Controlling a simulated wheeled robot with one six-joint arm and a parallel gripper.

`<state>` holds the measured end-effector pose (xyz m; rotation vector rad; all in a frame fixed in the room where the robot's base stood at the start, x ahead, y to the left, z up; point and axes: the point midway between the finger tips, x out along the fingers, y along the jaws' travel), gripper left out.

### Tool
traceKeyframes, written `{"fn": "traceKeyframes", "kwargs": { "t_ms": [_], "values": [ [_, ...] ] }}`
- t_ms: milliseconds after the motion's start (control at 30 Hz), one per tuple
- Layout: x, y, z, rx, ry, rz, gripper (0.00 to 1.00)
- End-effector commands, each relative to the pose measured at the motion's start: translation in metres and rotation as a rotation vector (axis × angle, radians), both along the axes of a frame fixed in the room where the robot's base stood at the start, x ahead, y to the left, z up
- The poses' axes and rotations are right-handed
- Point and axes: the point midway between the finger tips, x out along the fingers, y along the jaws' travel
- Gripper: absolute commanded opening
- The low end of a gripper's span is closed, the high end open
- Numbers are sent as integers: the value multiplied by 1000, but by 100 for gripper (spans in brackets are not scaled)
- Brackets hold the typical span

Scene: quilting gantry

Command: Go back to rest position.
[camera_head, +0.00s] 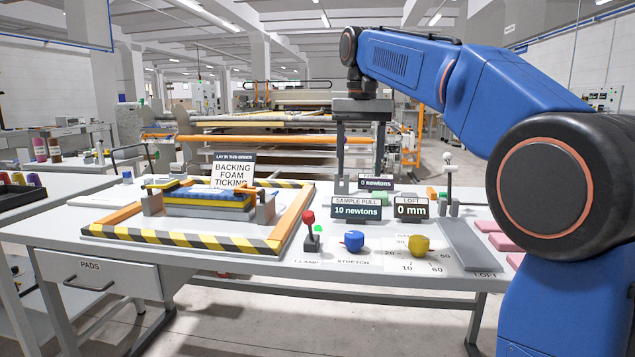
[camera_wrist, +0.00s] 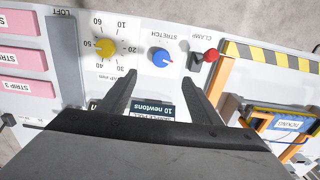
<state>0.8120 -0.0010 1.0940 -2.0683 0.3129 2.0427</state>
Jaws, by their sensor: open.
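My gripper (camera_head: 360,150) is open and empty, its two fingers pointing down above the back of the workbench, behind the sample pull display. In the wrist view my gripper (camera_wrist: 158,92) shows its two dark fingers apart with nothing between them. My blue arm reaches in from the right of the head view. Below the gripper stand the sample pull display (camera_head: 356,209), reading 10 newtons, and the loft display (camera_head: 411,208), reading 0 mm. A blue stretch knob (camera_head: 354,241), a yellow knob (camera_head: 419,245) and a red-topped clamp lever (camera_head: 309,218) stand along the bench front.
A striped yellow-black frame (camera_head: 180,237) holds a layered pad stack (camera_head: 208,203) at left, with a sign (camera_head: 233,173) behind it. Pink strips (camera_wrist: 24,55) lie beside a grey loft plate (camera_head: 466,243). A quilting machine (camera_head: 270,128) stands behind. Air above the bench is mostly free.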

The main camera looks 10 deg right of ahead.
Motion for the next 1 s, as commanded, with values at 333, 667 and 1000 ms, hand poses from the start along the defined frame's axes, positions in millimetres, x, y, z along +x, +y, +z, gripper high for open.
{"fn": "traceKeyframes", "kwargs": {
  "t_ms": [333, 667, 1000],
  "values": [
    [-76, -24, -44, 4, -94, 70, 58],
    [-156, -43, -114, -5, -192, 145, 58],
    [-239, -58, -209, -28, -292, 221, 58]
  ]
}}
